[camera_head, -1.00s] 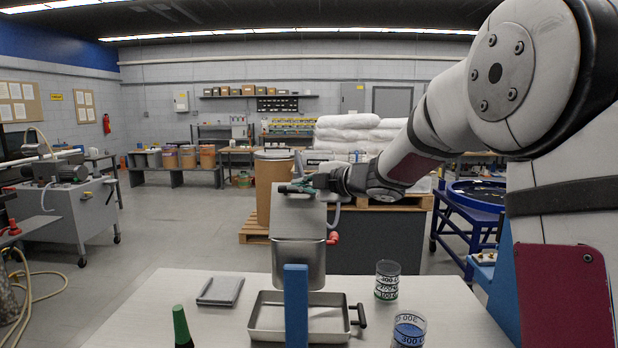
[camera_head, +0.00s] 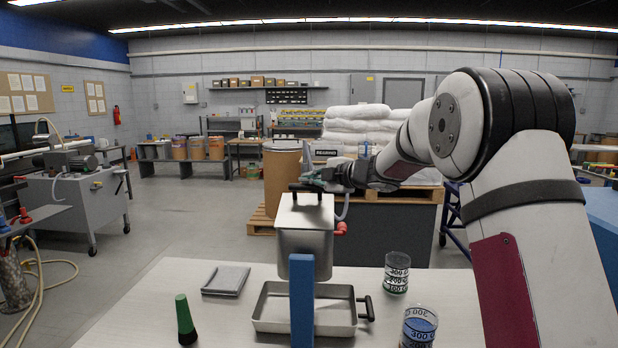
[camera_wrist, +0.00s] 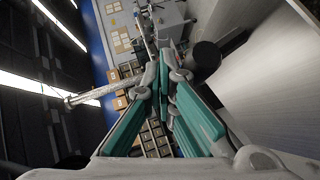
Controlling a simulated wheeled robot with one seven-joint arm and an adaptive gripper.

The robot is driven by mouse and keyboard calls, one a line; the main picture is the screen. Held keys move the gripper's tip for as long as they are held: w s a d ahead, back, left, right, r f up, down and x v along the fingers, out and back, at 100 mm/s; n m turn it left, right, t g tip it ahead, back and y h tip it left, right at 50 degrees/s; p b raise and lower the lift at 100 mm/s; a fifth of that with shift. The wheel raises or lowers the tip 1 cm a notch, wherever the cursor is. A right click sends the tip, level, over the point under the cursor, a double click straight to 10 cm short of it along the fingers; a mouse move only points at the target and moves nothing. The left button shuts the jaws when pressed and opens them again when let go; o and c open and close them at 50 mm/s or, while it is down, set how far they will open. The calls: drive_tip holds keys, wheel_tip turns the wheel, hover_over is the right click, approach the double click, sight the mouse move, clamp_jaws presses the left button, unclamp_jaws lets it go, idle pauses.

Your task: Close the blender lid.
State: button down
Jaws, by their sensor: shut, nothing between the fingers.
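The blender is a square metal vessel (camera_head: 303,254) behind a blue post (camera_head: 301,312), with a red knob on its right side. Its grey lid (camera_head: 305,212) shows as a sloping panel above the vessel front, with a black handle near its top edge. The exact lid angle is hard to tell. My gripper (camera_head: 312,178) is just behind and above the handle; I cannot tell whether they touch. In the wrist view, my gripper's green-padded fingers (camera_wrist: 165,75) are shut and empty. A dark rounded piece (camera_wrist: 206,56) is close beside the fingertips.
A metal tray (camera_head: 268,318) sits on the table around the post. Two measuring cups, one green-marked (camera_head: 396,272) and one with blue contents (camera_head: 419,327), stand at right.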

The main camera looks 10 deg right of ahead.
drive_tip(key=shift+w+d+f+b, duration=0.2)
drive_tip(key=shift+w+f+b, duration=0.1)
drive_tip(key=shift+w+f, duration=0.3)
drive_tip(key=shift+f, duration=0.15)
drive_tip(key=shift+s, duration=0.1)
idle(0.5)
